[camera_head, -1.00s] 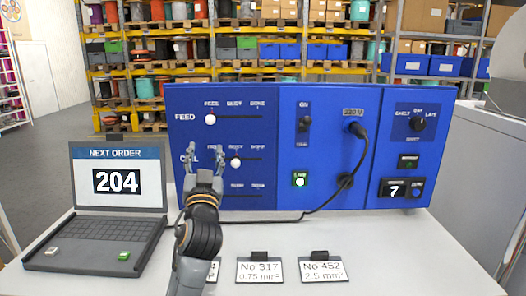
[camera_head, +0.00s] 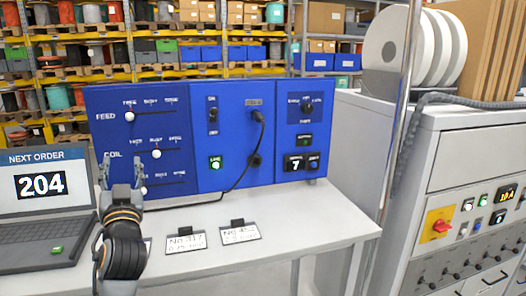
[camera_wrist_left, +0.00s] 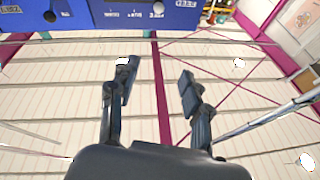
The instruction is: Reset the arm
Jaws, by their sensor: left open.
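My left gripper (camera_head: 121,172) is open and empty in the head view, raised in front of the lower left part of the blue control panel (camera_head: 283,135). Its two fingers also stand apart with nothing between them in the left wrist view (camera_wrist_left: 153,88). The arm rises from the bottom edge, between the laptop (camera_head: 45,185) and the label cards. The panel has white slider knobs (camera_head: 156,153) on its left section, and the gripper covers part of the lowest slider row. My right gripper is not in view.
Two label cards (camera_head: 186,243) and (camera_head: 240,233) lie on the white table (camera_head: 310,215). A black cable (camera_head: 243,172) hangs from the panel's socket. A grey machine cabinet (camera_head: 470,160) with a red switch (camera_head: 438,227) stands at the right, behind a metal post (camera_head: 402,110). The table's right part is clear.

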